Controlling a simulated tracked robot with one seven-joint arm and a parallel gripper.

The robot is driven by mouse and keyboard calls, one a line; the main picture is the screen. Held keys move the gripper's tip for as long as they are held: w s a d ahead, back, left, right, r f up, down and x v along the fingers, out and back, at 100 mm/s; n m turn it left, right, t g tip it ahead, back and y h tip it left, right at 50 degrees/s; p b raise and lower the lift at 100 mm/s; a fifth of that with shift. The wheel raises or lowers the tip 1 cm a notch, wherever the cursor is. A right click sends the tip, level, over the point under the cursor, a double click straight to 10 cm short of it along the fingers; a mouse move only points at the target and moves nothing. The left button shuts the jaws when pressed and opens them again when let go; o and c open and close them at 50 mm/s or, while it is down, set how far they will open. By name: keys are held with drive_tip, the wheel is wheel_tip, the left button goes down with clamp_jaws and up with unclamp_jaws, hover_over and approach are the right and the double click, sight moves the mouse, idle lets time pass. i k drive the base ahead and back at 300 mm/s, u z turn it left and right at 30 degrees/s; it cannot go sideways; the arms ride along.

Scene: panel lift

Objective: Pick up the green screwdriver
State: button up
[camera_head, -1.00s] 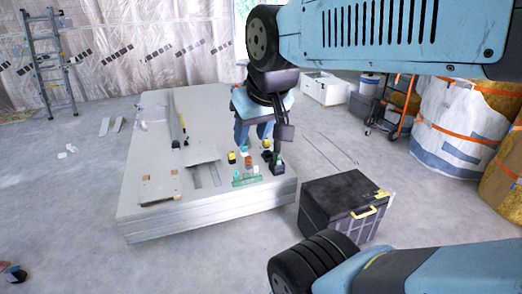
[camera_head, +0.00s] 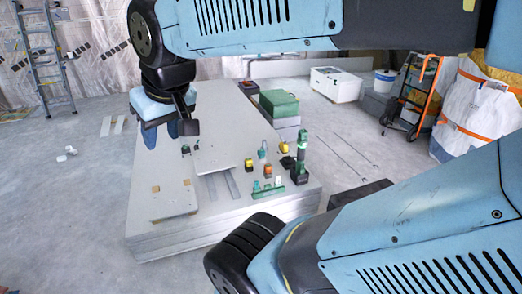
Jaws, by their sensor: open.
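A tall green and black tool (camera_head: 302,145), which looks like the green screwdriver, stands upright near the right edge of the stack of grey panels (camera_head: 150,240). Its lower end is dark and blocky. My gripper (camera_head: 161,135) hangs fingers down over the left part of the stack, well to the left of the tool. It is open, with nothing visible between its fingers. How high it hangs above the panels is hard to tell.
Small yellow (camera_head: 249,164), orange (camera_head: 267,171) and teal (camera_head: 262,151) items and a green rack (camera_head: 268,191) stand left of the tool. A green box (camera_head: 279,102) is behind.

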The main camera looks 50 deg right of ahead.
sight(301, 149)
drive_tip(key=z, duration=0.3)
drive_tip(key=i, duration=0.9)
drive_tip(key=z, duration=0.75)
drive_tip(key=k, duration=0.85)
drive_tip(key=z, duration=0.15)
drive_tip(key=i, duration=1.1)
drive_tip(key=u, duration=0.1)
